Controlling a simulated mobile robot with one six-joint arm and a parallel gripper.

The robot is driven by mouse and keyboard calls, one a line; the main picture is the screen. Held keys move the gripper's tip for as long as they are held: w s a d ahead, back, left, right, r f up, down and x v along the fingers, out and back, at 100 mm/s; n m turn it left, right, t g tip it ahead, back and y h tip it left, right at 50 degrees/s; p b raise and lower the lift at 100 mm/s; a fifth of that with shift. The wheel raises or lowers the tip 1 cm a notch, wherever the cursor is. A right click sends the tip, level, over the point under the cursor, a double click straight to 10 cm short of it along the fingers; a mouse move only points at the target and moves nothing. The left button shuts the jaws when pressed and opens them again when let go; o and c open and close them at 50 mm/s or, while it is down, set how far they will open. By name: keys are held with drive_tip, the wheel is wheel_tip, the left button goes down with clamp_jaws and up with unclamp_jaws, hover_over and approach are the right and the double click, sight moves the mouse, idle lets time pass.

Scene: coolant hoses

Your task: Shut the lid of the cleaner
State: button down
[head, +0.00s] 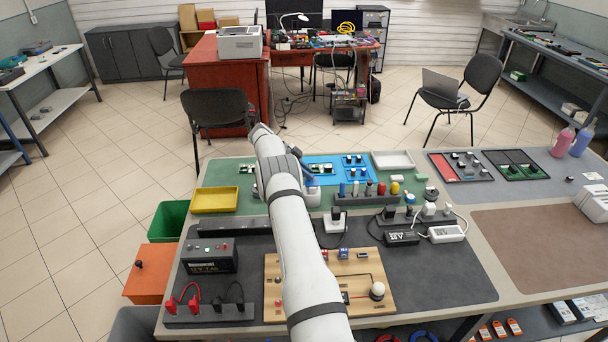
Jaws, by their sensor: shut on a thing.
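My arm reaches from the bottom middle up over the workbench, and its far end is above the green mat (226,175). My gripper is hidden behind my own arm links, so neither its fingers nor anything in them shows. I cannot clearly make out the cleaner or its lid. A white box-shaped device (595,203) stands on the bench at the right edge, cut off by the picture, and I cannot tell whether it is the cleaner.
A yellow tray (214,200), a blue mat (322,166) with small parts and a white tray (393,160) lie along the far side. A black battery box (209,256) and a wooden board (335,268) are nearer. The brown mat (545,245) is mostly clear.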

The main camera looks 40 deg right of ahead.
drive_tip(key=shift+d+r, duration=0.1)
drive_tip(key=shift+d, duration=0.05)
drive_tip(key=c, duration=1.5)
unclamp_jaws()
drive_tip(key=shift+o, duration=0.8)
drive_tip(key=shift+w, duration=0.1)
